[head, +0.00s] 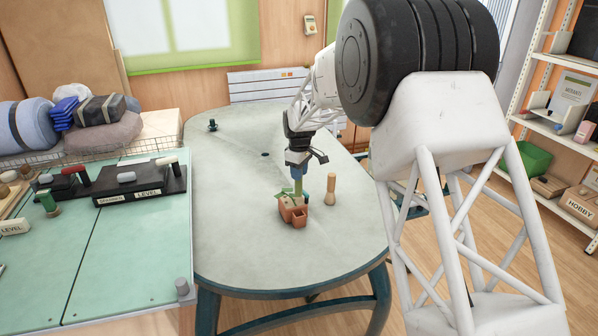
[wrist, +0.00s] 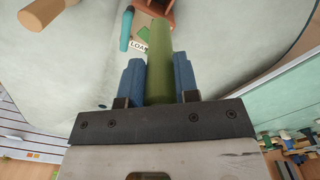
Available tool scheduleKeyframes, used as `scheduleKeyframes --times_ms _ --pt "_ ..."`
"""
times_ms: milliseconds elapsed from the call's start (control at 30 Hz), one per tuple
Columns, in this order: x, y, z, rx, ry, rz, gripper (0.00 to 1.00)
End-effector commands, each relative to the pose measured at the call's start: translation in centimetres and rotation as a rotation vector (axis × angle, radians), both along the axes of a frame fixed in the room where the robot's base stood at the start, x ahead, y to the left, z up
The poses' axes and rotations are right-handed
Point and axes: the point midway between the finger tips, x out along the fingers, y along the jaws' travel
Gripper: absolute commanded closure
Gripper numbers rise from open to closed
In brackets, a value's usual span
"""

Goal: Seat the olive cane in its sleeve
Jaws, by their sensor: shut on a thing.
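My gripper (head: 297,178) is shut on the olive cane (wrist: 159,62), which stands out between its two blue fingers in the wrist view. In the head view the cane points down over a terracotta holder (head: 299,216) on the pale table. The holder's edge also shows at the top of the wrist view (wrist: 144,5), by the cane's far end. Whether the cane's tip touches the holder or is inside an opening cannot be told. No separate sleeve can be made out for certain. A green piece (wrist: 144,33) with a partly hidden label lies beside the cane.
A teal cylinder (wrist: 126,30) is close to the cane. A wooden peg (head: 331,190) stands just right of the holder. The pale oval table (head: 235,230) is mostly clear. A green-topped bench (head: 125,245) with labelled black blocks is at the left.

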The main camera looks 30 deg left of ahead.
Motion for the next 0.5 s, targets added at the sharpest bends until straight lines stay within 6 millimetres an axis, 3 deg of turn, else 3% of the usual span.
scheduleKeyframes --times_ms 500 --pt "0.0 0.0 -3.1 0.000 0.000 0.000 1.00"
